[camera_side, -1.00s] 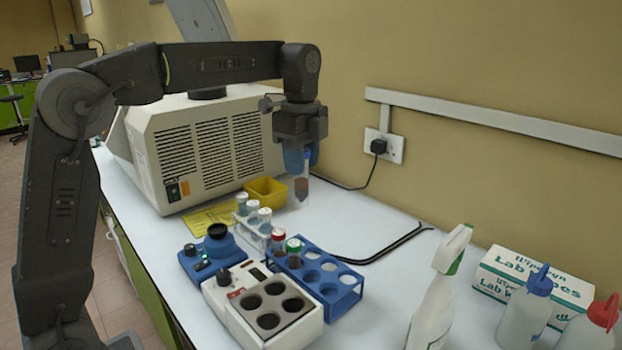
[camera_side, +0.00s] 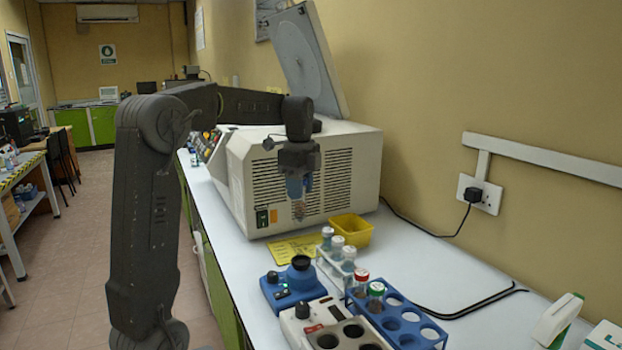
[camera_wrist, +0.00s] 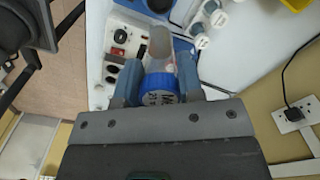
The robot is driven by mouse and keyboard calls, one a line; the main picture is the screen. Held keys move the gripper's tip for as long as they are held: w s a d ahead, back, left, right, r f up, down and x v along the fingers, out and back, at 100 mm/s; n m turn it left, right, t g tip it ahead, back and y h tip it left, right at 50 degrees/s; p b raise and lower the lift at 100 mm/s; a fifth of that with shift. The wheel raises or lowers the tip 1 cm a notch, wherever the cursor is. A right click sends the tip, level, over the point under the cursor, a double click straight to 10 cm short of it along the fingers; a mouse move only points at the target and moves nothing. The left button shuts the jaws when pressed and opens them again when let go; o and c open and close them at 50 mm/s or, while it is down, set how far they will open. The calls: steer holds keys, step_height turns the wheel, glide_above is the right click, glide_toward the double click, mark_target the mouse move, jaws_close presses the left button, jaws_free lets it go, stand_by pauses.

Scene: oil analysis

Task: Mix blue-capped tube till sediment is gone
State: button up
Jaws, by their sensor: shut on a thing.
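My gripper (camera_side: 298,186) is shut on the blue-capped tube (camera_side: 299,209) and holds it upright in the air above the bench, in front of the centrifuge. Brownish material shows in the tube's lower part; whether it is settled or mixed I cannot tell. In the wrist view my gripper (camera_wrist: 158,84) has its blue fingers on both sides of the blue cap (camera_wrist: 160,97), and the tube's cloudy body (camera_wrist: 160,44) points away. A blue mixer (camera_side: 287,292) with a black cup (camera_side: 301,263) stands on the bench, below the tube in the side picture and apart from it.
A white rack (camera_side: 326,264) holds white-capped tubes. A blue rack (camera_side: 408,315) holds a red-capped and a green-capped tube. A white block with round wells (camera_side: 318,318) is beside the mixer. A yellow bin (camera_side: 351,230) and the centrifuge (camera_side: 345,180) stand behind. Bench to the right has free room.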

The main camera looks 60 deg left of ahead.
steer(key=shift+f, duration=5.45)
steer(key=shift+f, duration=0.4)
steer(key=shift+r, duration=4.55)
